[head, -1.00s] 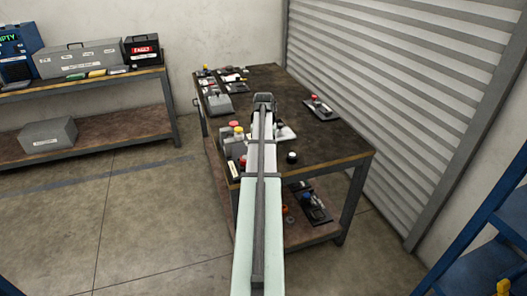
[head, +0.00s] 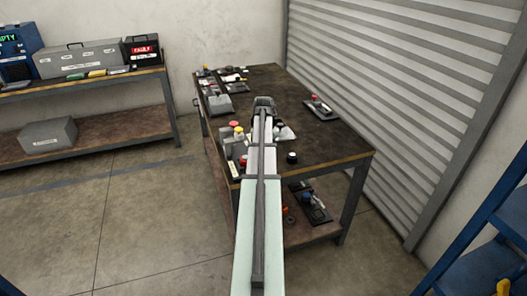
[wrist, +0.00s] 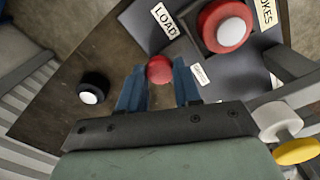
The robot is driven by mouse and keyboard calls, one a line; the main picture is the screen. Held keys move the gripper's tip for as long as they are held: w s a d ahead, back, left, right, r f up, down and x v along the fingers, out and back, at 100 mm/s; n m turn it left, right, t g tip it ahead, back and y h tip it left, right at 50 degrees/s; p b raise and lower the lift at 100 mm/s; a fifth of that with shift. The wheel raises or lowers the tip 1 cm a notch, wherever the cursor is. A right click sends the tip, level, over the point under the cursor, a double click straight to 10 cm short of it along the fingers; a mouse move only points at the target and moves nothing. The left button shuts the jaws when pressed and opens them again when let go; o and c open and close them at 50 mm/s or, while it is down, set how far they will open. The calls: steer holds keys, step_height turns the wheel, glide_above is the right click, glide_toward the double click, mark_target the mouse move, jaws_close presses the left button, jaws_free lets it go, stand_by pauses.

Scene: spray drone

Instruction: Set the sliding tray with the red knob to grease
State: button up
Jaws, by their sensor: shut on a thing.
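In the wrist view my gripper (wrist: 158,88) has its two blue fingers on either side of a small round red knob (wrist: 160,69), shut on it. A dark grey plate lies beyond the knob, with a small white label (wrist: 200,74) too small to read. I cannot make out a label reading grease. In the head view my gripper (head: 264,103) is low over the middle of the dark workbench (head: 335,140), and my arm hides the held knob and its tray.
A large red knob with a white top (wrist: 225,25) stands close beyond my fingers, near a LOAD label (wrist: 165,20). A black white-topped knob (wrist: 92,87) is at left, a yellow disc (wrist: 298,151) at right. Another tray (head: 321,108) lies at the bench's right.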

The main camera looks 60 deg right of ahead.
jaws_close()
steer(key=shift+w, duration=0.1)
steer(key=w+d, duration=0.6)
steer(key=shift+w+d, duration=0.15)
steer(key=shift+d, duration=0.15)
steer(key=o, duration=0.8)
jaws_free()
steer(key=shift+a, duration=0.1)
step_height(320, 180, up, 14)
steer(key=shift+f, duration=0.1)
